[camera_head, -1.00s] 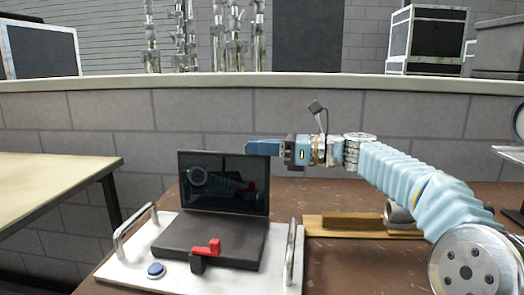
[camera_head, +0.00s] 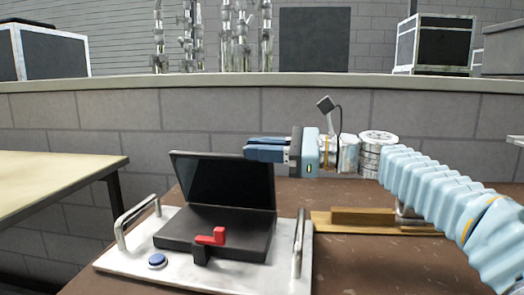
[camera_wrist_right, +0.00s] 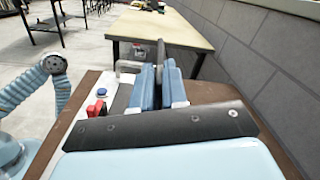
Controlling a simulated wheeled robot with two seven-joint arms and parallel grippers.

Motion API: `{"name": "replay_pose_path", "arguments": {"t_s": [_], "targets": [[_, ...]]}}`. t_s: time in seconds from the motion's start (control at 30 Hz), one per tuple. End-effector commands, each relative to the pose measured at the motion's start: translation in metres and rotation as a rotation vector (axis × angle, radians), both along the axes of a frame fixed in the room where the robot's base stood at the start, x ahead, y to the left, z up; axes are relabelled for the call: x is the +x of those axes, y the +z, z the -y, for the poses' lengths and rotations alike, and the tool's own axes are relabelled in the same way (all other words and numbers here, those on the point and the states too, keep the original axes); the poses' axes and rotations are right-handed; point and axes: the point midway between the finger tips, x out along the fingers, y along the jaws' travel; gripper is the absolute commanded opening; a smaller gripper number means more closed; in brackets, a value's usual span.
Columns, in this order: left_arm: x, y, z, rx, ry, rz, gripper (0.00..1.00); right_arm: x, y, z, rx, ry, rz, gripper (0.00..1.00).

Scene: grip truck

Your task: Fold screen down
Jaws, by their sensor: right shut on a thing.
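A black laptop stands on a white board with its screen (camera_head: 222,182) raised and leaning forward over the dark base (camera_head: 215,232). My right gripper (camera_head: 266,150) comes in from the right and is shut on the screen's upper right edge. In the right wrist view, the two blue fingers of my right gripper (camera_wrist_right: 162,88) stand on either side of the thin dark screen (camera_wrist_right: 161,52). The fingers partly hide the screen there. My left gripper is not in view.
The white board (camera_head: 128,268) has metal handles at both sides, a blue button (camera_head: 157,261) and a red switch (camera_head: 211,237). A wooden block (camera_head: 362,217) lies on the brown table to the right. A pale table (camera_head: 50,185) stands at left, a grey wall behind.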

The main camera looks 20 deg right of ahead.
Motion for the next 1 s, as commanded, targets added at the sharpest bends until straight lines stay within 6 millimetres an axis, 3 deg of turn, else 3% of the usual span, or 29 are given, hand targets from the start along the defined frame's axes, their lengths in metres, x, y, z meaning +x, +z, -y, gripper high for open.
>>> {"name": "replay_pose_path", "arguments": {"t_s": [0.23, 0.27, 0.4, 0.77, 1.0], "targets": [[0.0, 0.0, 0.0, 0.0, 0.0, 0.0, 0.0, 0.0, 0.0, 0.0, 0.0, 0.0, 0.0, 0.0], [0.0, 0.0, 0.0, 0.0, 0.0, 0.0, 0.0, 0.0, 0.0, 0.0, 0.0, -0.001, 0.0, 0.16], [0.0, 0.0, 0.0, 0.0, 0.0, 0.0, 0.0, 0.0, 0.0, 0.0, 0.001, -0.001, -0.001, 0.34], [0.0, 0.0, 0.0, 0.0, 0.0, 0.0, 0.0, -0.003, 0.0, 0.006, 0.001, -0.003, -0.001, 0.34], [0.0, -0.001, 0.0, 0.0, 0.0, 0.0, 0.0, -0.032, 0.001, 0.046, 0.001, -0.006, 0.001, 0.34]]}}
